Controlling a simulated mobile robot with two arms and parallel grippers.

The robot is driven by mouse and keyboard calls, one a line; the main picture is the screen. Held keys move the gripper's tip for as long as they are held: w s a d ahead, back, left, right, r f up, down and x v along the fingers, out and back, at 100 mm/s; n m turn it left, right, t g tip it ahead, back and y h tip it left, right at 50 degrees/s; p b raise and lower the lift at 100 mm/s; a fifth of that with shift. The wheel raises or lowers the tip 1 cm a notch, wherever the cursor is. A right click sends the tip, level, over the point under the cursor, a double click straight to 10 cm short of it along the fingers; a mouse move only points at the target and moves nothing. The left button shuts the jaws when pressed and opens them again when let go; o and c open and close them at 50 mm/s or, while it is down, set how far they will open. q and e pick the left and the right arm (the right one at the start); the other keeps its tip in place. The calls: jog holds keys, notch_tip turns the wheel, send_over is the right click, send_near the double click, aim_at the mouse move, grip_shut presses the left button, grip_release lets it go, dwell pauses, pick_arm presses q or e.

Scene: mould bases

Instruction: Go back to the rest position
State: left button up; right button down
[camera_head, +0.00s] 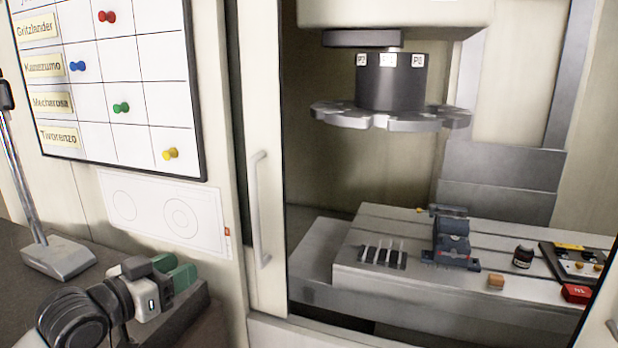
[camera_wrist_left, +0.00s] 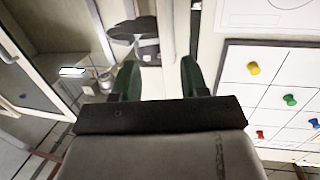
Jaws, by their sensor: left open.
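My left gripper (camera_head: 176,271) is at the lower left of the head view, in front of the machine's left front panel and over the dark surface. Its two green fingers also show in the left wrist view (camera_wrist_left: 158,80), spread apart with nothing between them. Only the pale machine front shows behind the gap. The gripper is open and empty. My right gripper is in neither view.
The machine's door handle (camera_head: 260,210) is right of my left gripper. Inside the machine are a tool carousel (camera_head: 390,115) and a slotted table (camera_head: 350,258) with a vise (camera_head: 451,235). A pinned chart (camera_head: 112,70) hangs upper left; a grey-based stand (camera_head: 58,258) is below it.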

pick_arm(q)
jog(key=s+d+f+n+g+y, duration=0.1)
jog(key=s+d+f+g+y, duration=0.15)
jog(key=s+f, duration=0.65)
jog(key=s+d+f+n+g+y, duration=0.1)
jog(key=s+d+f+g+y, duration=0.2)
jog(key=f, duration=0.9)
jog(key=s+a+f+n+g+y, duration=0.1)
jog(key=s+a+f+g, duration=0.2)
jog(key=s, duration=0.6)
jog(key=s+a+f+n+g+y, duration=0.1)
jog(key=s+f+g+y, duration=0.1)
jog(key=s+f, duration=0.5)
jog(key=s+f+g, duration=0.2)
jog(key=s+f, duration=0.1)
jog(key=f, duration=2.1)
jog(key=s+a+f, duration=0.2)
jog(key=s+f, duration=1.4)
jog(key=shift+a+f+g, duration=0.15)
jog(key=shift+a+g, duration=0.1)
jog(key=shift+g, duration=0.2)
